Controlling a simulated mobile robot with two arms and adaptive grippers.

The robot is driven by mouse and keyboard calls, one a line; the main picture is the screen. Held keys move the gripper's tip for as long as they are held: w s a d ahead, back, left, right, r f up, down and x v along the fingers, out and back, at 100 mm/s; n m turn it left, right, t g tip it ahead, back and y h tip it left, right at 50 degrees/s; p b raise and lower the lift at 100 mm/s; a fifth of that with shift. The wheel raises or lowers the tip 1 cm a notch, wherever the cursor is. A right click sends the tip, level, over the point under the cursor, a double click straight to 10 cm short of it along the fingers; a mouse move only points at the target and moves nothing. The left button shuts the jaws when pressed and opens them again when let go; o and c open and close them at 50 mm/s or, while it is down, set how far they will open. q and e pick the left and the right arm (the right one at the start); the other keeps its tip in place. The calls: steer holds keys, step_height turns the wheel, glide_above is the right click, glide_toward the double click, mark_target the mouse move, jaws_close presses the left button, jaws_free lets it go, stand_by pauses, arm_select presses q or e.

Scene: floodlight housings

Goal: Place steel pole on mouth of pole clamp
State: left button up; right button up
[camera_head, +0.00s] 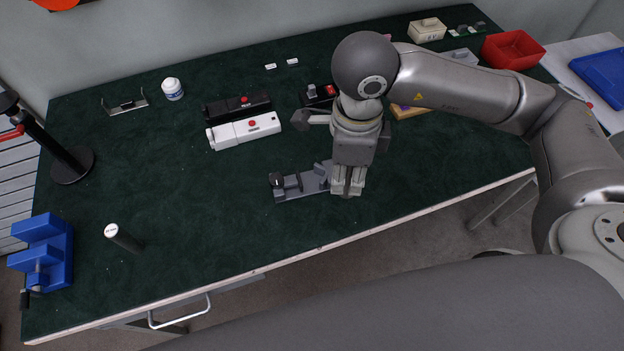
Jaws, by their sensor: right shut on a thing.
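A grey fixture (292,187) with upright blocks, which looks like the pole clamp, lies near the front middle of the green table. My right gripper (347,191) points down at its right end, with its fingers close together. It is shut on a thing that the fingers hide. I cannot make out the steel pole for certain, nor whether the fingers touch the fixture. The right end of the fixture is behind the gripper. My left gripper is not in view.
Black (237,106) and white (244,131) housings lie behind the fixture. A red bin (512,50) is at the back right. The front left-middle of the table is clear.

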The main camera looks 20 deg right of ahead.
steer(key=m, duration=0.3)
steer(key=shift+s+a+m, duration=0.25)
steer(key=shift+a+m, duration=0.05)
steer(key=shift+m, duration=0.1)
steer(key=m, duration=0.3)
steer(key=shift+s+a+m, duration=0.15)
steer(key=shift+s+m, duration=0.05)
steer(key=shift+m, duration=0.2)
steer(key=m, duration=0.4)
steer(key=m+p, duration=0.3)
steer(key=m, duration=1.5)
glide_above(313, 181)
step_height(313, 181, down, 12)
steer(key=shift+r, duration=0.15)
steer(key=shift+f, duration=0.4)
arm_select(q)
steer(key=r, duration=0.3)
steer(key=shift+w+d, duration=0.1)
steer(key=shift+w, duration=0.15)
arm_select(e)
steer(key=shift+f, duration=0.1)
